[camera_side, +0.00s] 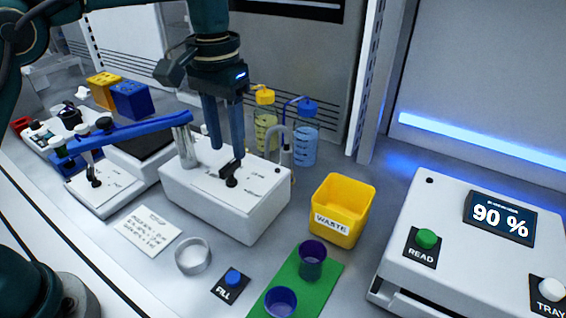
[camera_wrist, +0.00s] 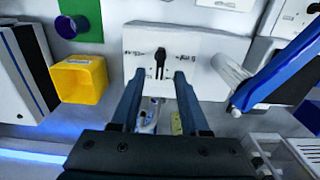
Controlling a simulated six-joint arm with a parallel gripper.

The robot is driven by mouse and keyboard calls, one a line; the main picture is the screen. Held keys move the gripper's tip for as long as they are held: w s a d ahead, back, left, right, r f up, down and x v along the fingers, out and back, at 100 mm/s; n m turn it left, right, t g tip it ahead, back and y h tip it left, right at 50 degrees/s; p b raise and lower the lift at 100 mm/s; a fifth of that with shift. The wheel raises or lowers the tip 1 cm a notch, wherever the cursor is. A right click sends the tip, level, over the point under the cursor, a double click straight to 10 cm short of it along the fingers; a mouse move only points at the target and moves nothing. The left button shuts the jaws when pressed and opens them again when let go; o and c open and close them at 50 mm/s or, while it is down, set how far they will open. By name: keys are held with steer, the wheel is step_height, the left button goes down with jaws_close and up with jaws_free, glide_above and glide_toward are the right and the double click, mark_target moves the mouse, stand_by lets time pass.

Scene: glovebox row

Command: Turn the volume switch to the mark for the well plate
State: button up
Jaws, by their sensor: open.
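The volume switch is a black lever knob (camera_side: 232,181) on the top of a white box (camera_side: 225,212). Small printed marks lie on both sides of it, too small to read surely. In the wrist view the switch (camera_wrist: 160,55) lies roughly along the picture's vertical, between the left and right marks. My gripper (camera_side: 226,165) points down over the box at the switch. In the wrist view my gripper (camera_wrist: 157,76) is open, one finger on each side of the knob's line. I cannot tell whether a finger touches it. No well plate is clearly recognizable.
A yellow waste bin (camera_side: 342,210) stands right of the box. Bottles with yellow (camera_side: 265,125) and blue (camera_side: 305,135) liquid stand behind. A blue arm (camera_side: 130,135) lies to the left. A paper note (camera_side: 147,231), ring (camera_side: 193,256) and FILL button (camera_side: 232,280) lie in front.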

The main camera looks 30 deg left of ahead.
steer(key=shift+r, duration=0.85)
